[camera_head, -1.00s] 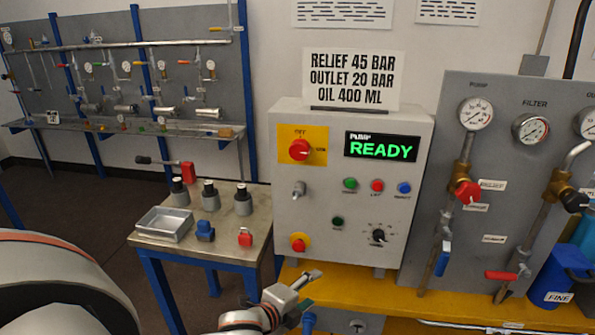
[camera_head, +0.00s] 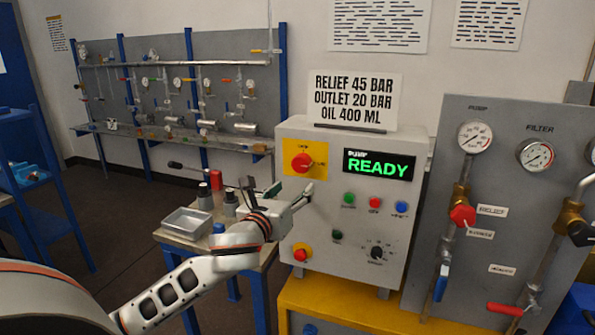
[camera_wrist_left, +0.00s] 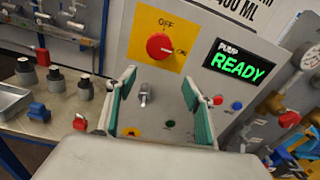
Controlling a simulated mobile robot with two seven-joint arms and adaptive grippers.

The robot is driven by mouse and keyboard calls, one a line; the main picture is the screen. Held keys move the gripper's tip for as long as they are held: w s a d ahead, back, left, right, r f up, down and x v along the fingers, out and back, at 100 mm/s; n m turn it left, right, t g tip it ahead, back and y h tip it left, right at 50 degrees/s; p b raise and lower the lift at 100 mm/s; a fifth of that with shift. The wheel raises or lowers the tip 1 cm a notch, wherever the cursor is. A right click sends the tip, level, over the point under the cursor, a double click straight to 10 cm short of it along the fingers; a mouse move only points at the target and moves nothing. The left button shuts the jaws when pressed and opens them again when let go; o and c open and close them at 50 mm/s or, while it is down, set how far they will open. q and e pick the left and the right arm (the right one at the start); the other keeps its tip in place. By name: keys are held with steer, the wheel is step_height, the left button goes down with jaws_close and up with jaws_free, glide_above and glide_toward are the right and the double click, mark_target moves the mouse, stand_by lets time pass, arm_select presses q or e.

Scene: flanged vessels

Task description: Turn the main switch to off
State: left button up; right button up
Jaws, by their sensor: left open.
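The main switch (camera_head: 302,162) is a red rotary knob on a yellow plate at the upper left of the grey control box (camera_head: 387,270). In the left wrist view the red knob (camera_wrist_left: 159,46) shows OFF lettered above it and ON to its right. My left gripper (camera_head: 290,195) is open and empty, in front of the box, below the knob and apart from it. In the left wrist view its green-padded fingers (camera_wrist_left: 160,100) stand wide, with a small metal toggle (camera_wrist_left: 145,94) between them and the knob beyond. My right gripper is not in view.
A green READY display (camera_head: 379,164) and several coloured buttons are on the box. A side table with a metal tray (camera_head: 187,223) and dark-capped bottles stands left. A panel with gauges, pipes and a red valve handle (camera_head: 462,215) stands right.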

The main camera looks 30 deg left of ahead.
mark_target(299, 167)
arm_select(q)
steer(key=shift+m+y, duration=0.4)
steer(key=w+a+r, duration=0.1)
steer(key=w, duration=0.1)
steer(key=w+a, duration=0.1)
steer(key=w, duration=0.2)
steer(key=w+a+r, duration=0.1)
steer(key=w, duration=0.1)
steer(key=shift+w+r+p, duration=0.3)
steer(key=c, duration=1.1)
